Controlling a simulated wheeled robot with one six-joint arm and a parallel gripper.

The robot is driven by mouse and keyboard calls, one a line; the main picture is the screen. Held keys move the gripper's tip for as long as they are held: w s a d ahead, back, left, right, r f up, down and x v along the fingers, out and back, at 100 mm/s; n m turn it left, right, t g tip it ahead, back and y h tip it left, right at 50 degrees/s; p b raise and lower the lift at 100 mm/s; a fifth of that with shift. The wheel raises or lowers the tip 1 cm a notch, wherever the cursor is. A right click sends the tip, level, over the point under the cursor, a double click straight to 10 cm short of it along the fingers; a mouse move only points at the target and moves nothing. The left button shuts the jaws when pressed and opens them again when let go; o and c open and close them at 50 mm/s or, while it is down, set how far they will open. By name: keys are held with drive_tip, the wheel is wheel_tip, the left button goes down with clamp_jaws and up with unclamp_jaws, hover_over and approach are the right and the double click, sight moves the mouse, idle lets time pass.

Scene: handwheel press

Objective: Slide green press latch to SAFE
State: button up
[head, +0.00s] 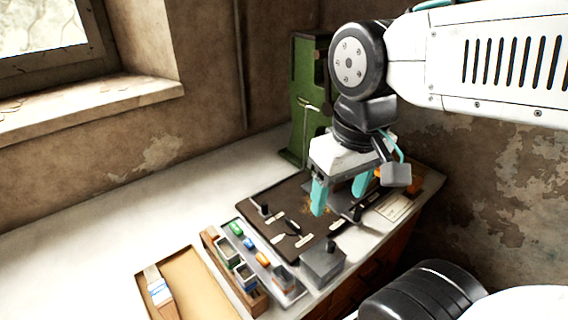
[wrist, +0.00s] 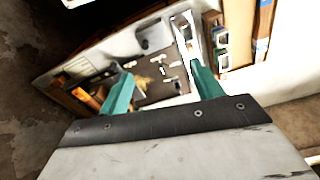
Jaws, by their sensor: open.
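The green press (head: 303,85) stands upright at the back of the bench, partly hidden behind my arm. A pale metal handle (head: 308,106) shows on its front. I cannot make out which part is its latch or any SAFE mark. My gripper (head: 340,196) is open and empty, with teal fingers pointing down above the right part of a dark panel (head: 290,205). The press is behind and left of it. In the wrist view my open gripper (wrist: 162,72) frames the panel, with nothing between the fingers; the press is not clearly seen there.
The panel carries several black knobs and pale labels. In front stand a grey box (head: 322,264), a rack with coloured pieces (head: 262,258) and a shallow tray (head: 195,282) with a brush (head: 158,290). The bench (head: 90,235) is clear at left.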

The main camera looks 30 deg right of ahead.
drive_tip(key=w+f, duration=0.2)
drive_tip(key=w, duration=0.8)
drive_tip(key=n+g, duration=0.1)
drive_tip(key=n, duration=0.1)
hover_over(264, 203)
wheel_tip(264, 203, down, 12)
drive_tip(key=shift+s+f, duration=0.1)
drive_tip(key=shift+f, duration=0.05)
wheel_tip(264, 203, down, 10)
drive_tip(key=c, duration=1.4)
